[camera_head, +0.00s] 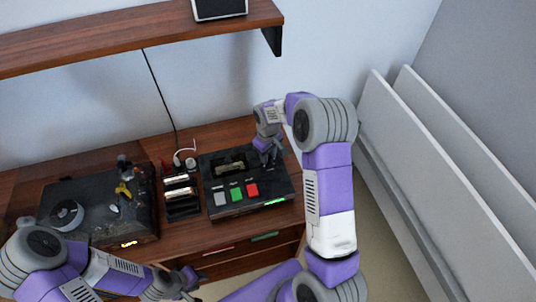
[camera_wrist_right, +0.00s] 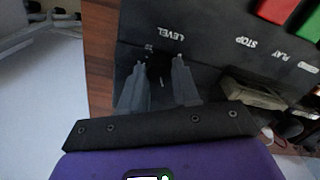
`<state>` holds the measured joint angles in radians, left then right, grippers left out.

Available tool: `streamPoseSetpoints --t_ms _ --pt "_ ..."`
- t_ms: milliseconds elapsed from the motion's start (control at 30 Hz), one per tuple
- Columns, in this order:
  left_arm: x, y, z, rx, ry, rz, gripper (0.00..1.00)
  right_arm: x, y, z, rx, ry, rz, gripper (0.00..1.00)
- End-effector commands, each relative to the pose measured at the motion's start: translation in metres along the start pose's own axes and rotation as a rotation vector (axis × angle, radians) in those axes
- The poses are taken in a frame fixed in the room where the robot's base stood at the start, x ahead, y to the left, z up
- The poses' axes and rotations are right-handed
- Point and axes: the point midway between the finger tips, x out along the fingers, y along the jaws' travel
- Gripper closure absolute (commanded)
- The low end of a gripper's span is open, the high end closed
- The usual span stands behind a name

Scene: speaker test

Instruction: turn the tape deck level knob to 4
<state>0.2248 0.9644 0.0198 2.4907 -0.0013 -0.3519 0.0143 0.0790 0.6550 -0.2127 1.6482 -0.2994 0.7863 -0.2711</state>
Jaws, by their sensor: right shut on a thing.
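The black tape deck (camera_head: 276,184) stands on the wooden cabinet, with grey, green and red buttons along its front. My right gripper (camera_head: 270,155) is over its right part, pointing down. In the right wrist view, my right gripper (camera_wrist_right: 162,72) has its fingers on either side of the dark level knob (camera_wrist_right: 158,66), next to the printed word LEVEL. It is shut on the knob, which is mostly hidden between the fingers. The knob's pointer and scale cannot be read. My left gripper (camera_head: 186,281) is low at the cabinet's front, away from the deck; its jaw opening is unclear.
A turntable (camera_head: 128,226) stands at the left of the cabinet (camera_head: 228,134). A dark rack (camera_head: 183,210) with upright items stands between it and the tape deck. A wooden shelf (camera_head: 115,40) hangs above. White panels (camera_head: 430,190) stand at the right.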

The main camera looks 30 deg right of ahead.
Motion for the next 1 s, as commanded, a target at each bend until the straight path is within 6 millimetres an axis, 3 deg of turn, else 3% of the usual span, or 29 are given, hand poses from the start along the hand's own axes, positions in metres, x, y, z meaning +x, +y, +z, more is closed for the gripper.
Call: streamPoseSetpoints --t_ms 233,267,400,733,1000 --pt "0.000 0.000 0.000 0.000 0.000 0.000 0.65 -0.001 0.000 -0.001 -0.001 0.003 0.001 1.00" --pt "0.000 0.000 0.000 0.000 0.000 0.000 0.65 -0.001 0.000 -0.001 -0.001 0.003 0.001 0.66" --pt "0.000 0.000 0.000 0.000 0.000 0.000 0.65 -0.001 0.000 -0.001 -0.001 0.003 0.001 0.45" --pt "-0.001 0.000 0.000 0.000 0.000 0.000 0.65 -0.004 0.000 -0.001 -0.002 0.002 0.001 0.44" --pt "-0.005 0.002 0.000 0.000 0.000 0.000 0.65 -0.045 0.000 -0.001 -0.002 0.006 0.002 0.44"
